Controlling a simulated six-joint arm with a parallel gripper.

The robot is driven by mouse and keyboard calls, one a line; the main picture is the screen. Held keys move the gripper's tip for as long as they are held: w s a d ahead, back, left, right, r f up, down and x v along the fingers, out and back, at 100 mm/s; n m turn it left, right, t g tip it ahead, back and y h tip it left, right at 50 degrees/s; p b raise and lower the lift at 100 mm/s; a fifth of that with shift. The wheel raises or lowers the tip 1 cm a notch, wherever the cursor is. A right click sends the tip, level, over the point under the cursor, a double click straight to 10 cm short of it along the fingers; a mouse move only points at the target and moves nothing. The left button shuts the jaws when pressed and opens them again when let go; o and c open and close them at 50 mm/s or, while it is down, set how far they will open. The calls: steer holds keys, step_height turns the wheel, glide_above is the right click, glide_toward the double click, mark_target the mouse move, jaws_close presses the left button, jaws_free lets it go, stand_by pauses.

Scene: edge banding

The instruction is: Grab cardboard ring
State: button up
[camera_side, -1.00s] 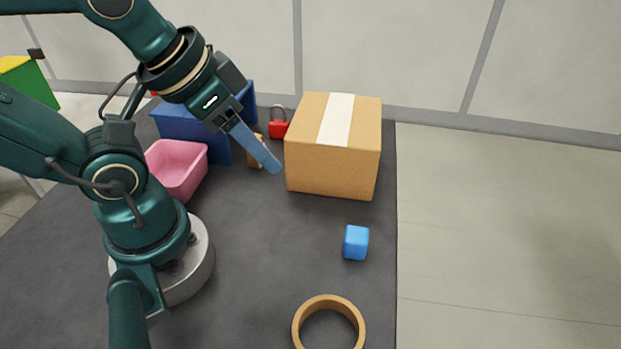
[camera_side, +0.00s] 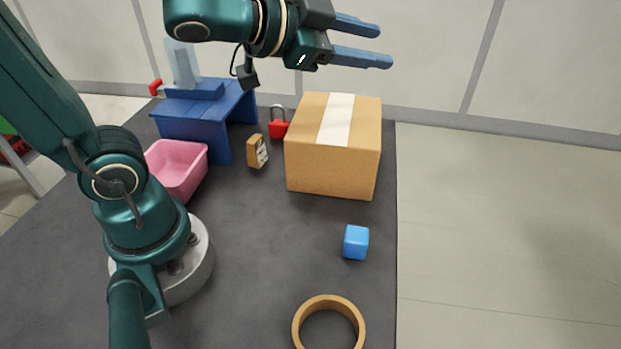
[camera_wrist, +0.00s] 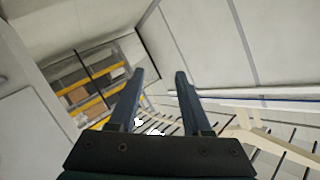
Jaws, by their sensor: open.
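The cardboard ring (camera_side: 328,303) is tan and lies on the dark table at the front, cut off by the bottom edge of the side view. My gripper (camera_side: 384,46) is high at the top of the side view, above and behind the cardboard box, far from the ring. Its two blue fingers point right and are apart with nothing between them. In the wrist view the gripper (camera_wrist: 157,72) also shows open and empty, with shelving and walls beyond. The ring is not in the wrist view.
A blue cube (camera_side: 356,242) sits between the ring and the taped cardboard box (camera_side: 333,165). A red padlock (camera_side: 278,128), a small tan block (camera_side: 257,152), a pink bin (camera_side: 178,172) and a blue bench (camera_side: 205,115) stand further back. The table's right edge is near the ring.

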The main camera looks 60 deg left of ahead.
steer(key=w+d+f+m+g+h, duration=0.2)
steer(key=d+f+m+h, duration=0.2)
steer(key=d+m+h, duration=0.15)
steer(key=m+g+h, duration=0.5)
steer(key=m+g, duration=0.2)
steer(key=g, duration=0.8)
glide_toward(356, 317)
steer(key=x, duration=0.3)
steer(key=shift+d, duration=0.15)
steer(key=shift+x, duration=2.6)
jaws_close()
